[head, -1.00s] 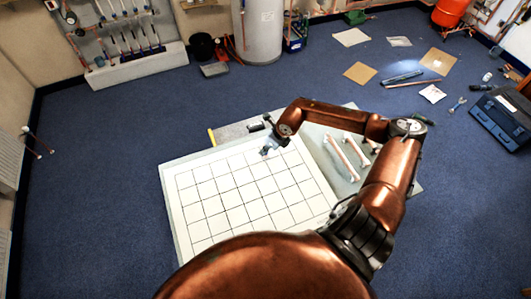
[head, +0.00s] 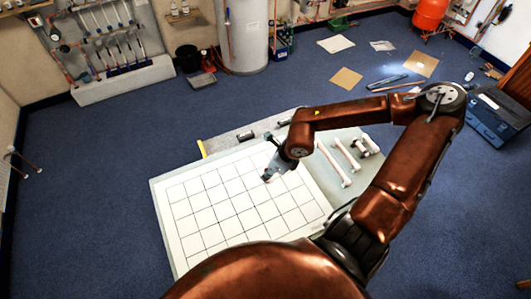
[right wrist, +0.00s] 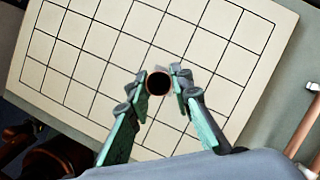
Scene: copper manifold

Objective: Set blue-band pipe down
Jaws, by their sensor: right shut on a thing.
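My right gripper (head: 270,175) is over the upper right part of the white grid board (head: 190,225). It also shows in the right wrist view (right wrist: 160,82), where its fingers are shut on a round pipe (right wrist: 159,84). I see the pipe end-on, with a dark open mouth. Its blue band cannot be made out, and its length is hidden. I cannot tell whether its lower end touches the board. My left gripper is not in view.
Several pale and copper pipes (head: 333,165) lie on the grey surface right of the grid. A dark cylinder (head: 245,136) lies on the speckled strip behind the board. Most grid squares are bare. Blue carpet surrounds the board, with a toolbox (head: 495,117) at the right.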

